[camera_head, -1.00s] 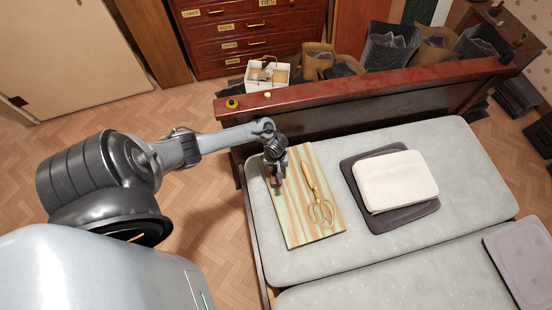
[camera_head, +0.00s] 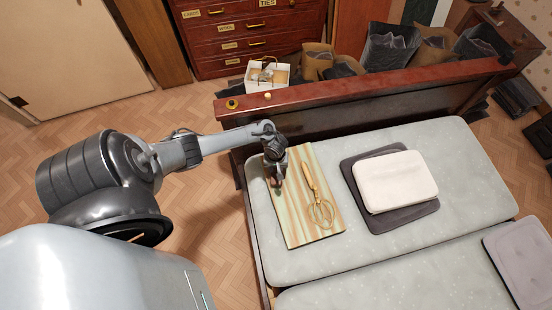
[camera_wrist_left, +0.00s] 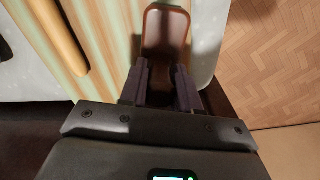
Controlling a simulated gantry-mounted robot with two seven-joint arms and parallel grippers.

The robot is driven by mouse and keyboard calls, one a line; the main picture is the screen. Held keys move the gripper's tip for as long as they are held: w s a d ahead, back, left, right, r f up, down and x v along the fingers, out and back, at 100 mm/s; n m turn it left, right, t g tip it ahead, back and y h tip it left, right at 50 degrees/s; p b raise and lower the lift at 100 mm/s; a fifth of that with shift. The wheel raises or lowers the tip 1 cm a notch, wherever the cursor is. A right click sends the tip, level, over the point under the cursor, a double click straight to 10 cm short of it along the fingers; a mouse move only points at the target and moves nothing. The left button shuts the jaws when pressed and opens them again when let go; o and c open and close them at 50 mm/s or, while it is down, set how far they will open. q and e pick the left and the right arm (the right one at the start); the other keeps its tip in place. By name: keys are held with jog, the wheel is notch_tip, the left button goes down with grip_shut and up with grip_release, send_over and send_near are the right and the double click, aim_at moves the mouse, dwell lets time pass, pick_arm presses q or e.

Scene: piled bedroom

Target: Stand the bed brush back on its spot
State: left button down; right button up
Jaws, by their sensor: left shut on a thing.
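The bed brush, a brown piece with a rounded end (camera_wrist_left: 165,38), shows in the left wrist view between my left gripper's fingers (camera_wrist_left: 162,82). My left gripper is shut on it. In the head view my left gripper (camera_head: 277,179) points down over the left side of a striped board (camera_head: 297,225) on the bed and mostly hides the brush. I cannot tell whether the brush touches the board. My right gripper is not in view.
A golden wire beater (camera_head: 319,211) lies on the board, right of my gripper. A white cushion (camera_head: 395,180) rests on a dark pad (camera_head: 417,219) farther right. The red-brown bed rail (camera_head: 370,86) rises behind. The grey mattress (camera_head: 460,170) has free room.

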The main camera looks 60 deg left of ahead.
pick_arm(q)
jog(key=shift+f+b, duration=0.4)
jog(key=shift+f, duration=0.35)
jog(key=c, duration=0.7)
grip_release()
jog(key=shift+c, duration=0.2)
notch_tip(320, 180, up, 8)
jog(key=p, duration=1)
